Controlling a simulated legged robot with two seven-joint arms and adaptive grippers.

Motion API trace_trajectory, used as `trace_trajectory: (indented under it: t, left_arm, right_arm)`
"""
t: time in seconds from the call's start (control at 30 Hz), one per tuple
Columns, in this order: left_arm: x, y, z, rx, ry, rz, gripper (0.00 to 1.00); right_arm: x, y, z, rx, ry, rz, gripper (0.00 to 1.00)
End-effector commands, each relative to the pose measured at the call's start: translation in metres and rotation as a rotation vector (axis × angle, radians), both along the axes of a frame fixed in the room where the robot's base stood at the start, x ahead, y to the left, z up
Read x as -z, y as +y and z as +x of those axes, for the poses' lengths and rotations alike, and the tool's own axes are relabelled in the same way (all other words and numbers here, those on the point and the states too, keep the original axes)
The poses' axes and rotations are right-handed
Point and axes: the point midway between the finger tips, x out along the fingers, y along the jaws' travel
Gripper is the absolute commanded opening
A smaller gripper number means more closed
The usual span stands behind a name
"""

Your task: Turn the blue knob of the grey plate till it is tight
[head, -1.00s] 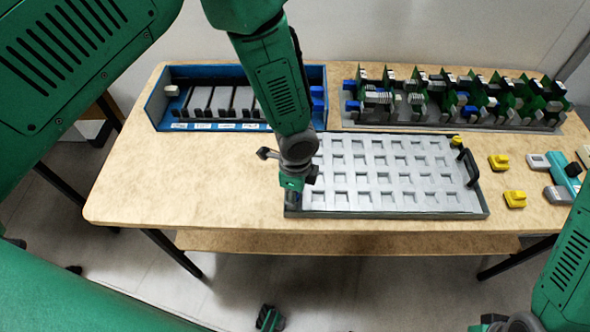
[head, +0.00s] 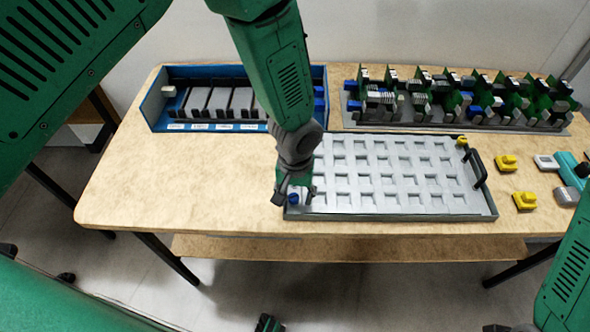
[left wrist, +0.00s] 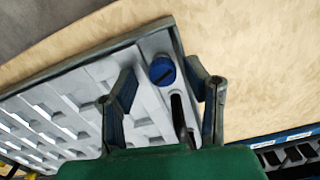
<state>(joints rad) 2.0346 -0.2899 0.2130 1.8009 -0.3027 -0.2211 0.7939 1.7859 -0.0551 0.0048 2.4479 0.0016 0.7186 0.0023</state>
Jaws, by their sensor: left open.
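The grey plate (head: 400,216), with rows of square pockets, lies flat on the table inside a dark rim. Its blue knob (head: 293,198) is at the near left corner, partly hidden by my left gripper (head: 292,196). My left gripper (left wrist: 165,82) is open, with one finger on each side of the knob and gaps between. I cannot tell its height over the knob. My right gripper is out of view.
A blue box (head: 160,110) with grey modules stands at the back left. A rack of green boards (head: 450,95) is at the back right. Yellow blocks (head: 525,200) lie right of the plate, near a black handle (head: 476,168). The table's left part is clear.

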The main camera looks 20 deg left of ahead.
Motion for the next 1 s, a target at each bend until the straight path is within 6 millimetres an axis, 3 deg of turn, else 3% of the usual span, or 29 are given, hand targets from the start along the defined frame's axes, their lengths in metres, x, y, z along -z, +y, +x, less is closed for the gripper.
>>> trace_trajectory:
  t: [0.4,1.0]
  left_arm:
    - [0.002,0.001,0.0,-0.564,-0.002,0.0,0.43]
    - [0.002,0.001,-0.001,-1.228,-0.001,-0.001,0.43]
  right_arm:
    - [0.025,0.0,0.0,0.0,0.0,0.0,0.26]
    - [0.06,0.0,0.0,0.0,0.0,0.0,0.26]
